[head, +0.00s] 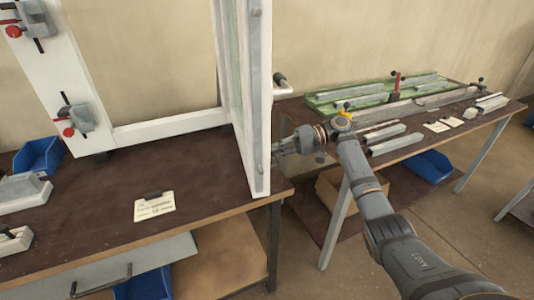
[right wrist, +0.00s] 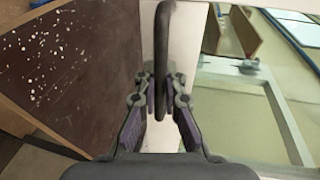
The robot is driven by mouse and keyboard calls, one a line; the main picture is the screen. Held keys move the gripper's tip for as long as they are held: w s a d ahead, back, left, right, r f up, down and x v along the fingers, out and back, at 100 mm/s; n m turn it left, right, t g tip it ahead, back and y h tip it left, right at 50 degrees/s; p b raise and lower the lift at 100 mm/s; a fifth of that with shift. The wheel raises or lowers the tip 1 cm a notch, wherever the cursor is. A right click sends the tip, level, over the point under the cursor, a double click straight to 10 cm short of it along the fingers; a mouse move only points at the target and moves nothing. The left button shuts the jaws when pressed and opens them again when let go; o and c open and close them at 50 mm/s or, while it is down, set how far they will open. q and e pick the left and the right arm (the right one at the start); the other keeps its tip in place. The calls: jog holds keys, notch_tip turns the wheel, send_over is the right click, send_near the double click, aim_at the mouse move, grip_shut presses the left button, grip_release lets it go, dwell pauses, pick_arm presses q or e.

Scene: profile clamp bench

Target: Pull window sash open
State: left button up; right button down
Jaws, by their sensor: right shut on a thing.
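The white window sash (head: 256,110) stands swung out from the white window frame (head: 170,127), its face seen nearly edge-on in the head view. My right gripper (head: 284,146) is at the outer side of the sash, low near its free edge. In the right wrist view, the dark bar of the sash handle (right wrist: 163,50) runs between the fingers of my right gripper (right wrist: 160,85), which are closed around it. The white sash surface lies behind the handle. The handle is mostly hidden in the head view. My left gripper is not in view.
Red-knobbed clamps (head: 75,120) hold the frame's left side on the brown bench (head: 100,210). A label card (head: 154,206) lies in front. A second bench at right bears a green tray (head: 318,105) and metal profiles (head: 395,140). A floor gap separates the benches.

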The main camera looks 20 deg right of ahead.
jog(key=c, duration=1.7)
grip_release()
jog(key=shift+a, duration=0.1)
jog(key=v, duration=1.2)
jog(key=shift+f, duration=0.1)
jog(key=shift+f, duration=0.1)
